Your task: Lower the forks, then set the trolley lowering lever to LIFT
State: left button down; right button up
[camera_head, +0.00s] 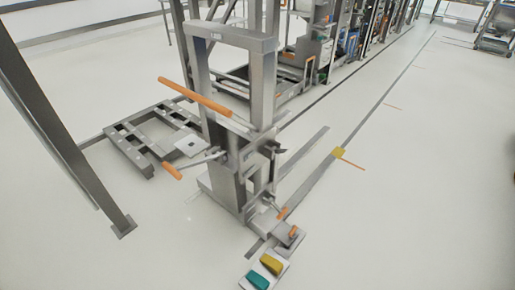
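A grey metal lift trolley (228,180) stands upright in the middle of the head view, with a tall mast and a long orange push handle (195,97). A lever with an orange grip (172,171) sticks out to the left from its body. Smaller orange grips (292,231) sit low near its base; I cannot tell which lever is the lowering lever, nor its setting. Long flat grey bars (305,157), possibly forks or legs, reach away to the right close to the floor; their exact height is unclear. Neither of my grippers is in view.
A green pedal (257,280) and a yellow pedal (272,264) sit at the trolley's near end. A low grey frame (140,150) lies left of it, and a slanting grey post (60,125) stands at far left. Racks and machines line the back. The right floor is mostly clear.

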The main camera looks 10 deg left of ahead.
aim_at(286, 153)
jog(key=z, duration=1.6)
jog(key=i, duration=2.75)
jog(key=u, duration=3.35)
jog(key=k, duration=0.65)
jog(key=z, duration=0.25)
jog(key=i, duration=0.35)
jog(key=z, duration=0.25)
